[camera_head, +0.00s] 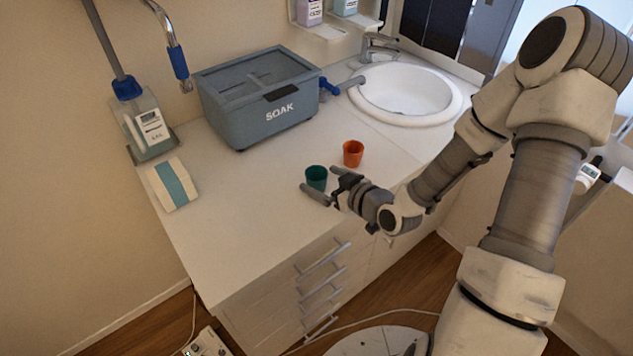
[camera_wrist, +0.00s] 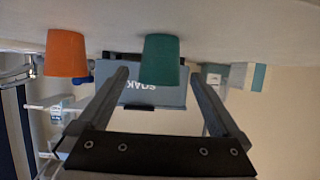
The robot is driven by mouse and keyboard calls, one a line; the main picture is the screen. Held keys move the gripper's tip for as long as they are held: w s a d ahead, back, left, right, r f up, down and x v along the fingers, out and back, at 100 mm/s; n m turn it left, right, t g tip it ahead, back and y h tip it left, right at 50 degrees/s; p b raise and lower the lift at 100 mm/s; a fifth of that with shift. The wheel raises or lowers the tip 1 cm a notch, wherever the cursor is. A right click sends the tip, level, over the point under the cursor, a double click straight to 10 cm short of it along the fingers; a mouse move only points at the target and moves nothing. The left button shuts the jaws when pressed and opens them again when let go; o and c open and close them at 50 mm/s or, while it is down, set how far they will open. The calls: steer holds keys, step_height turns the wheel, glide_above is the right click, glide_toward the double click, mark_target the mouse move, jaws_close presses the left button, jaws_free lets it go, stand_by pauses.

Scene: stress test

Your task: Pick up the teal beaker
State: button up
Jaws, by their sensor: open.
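The teal beaker (camera_head: 316,178) stands upright on the white counter near its front edge. My gripper (camera_head: 318,184) is open at the beaker, with one finger on its near side and the other on its far side in the head view. In the wrist view, which appears upside down, the teal beaker (camera_wrist: 160,60) sits ahead between the two open fingers of my gripper (camera_wrist: 165,80). I cannot tell whether either finger touches it. Nothing is held.
An orange cup (camera_head: 353,153) stands close behind and right of the beaker. A grey SOAK tub (camera_head: 258,98), a white box with a teal stripe (camera_head: 173,184) and a sink (camera_head: 405,92) are farther off. The counter (camera_head: 235,205) left of the beaker is clear.

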mark_target(316, 177)
steer(key=x, duration=0.3)
steer(key=shift+f, duration=0.1)
steer(key=shift+c, duration=0.3)
steer(key=c, duration=1.3)
steer(key=shift+c, duration=0.2)
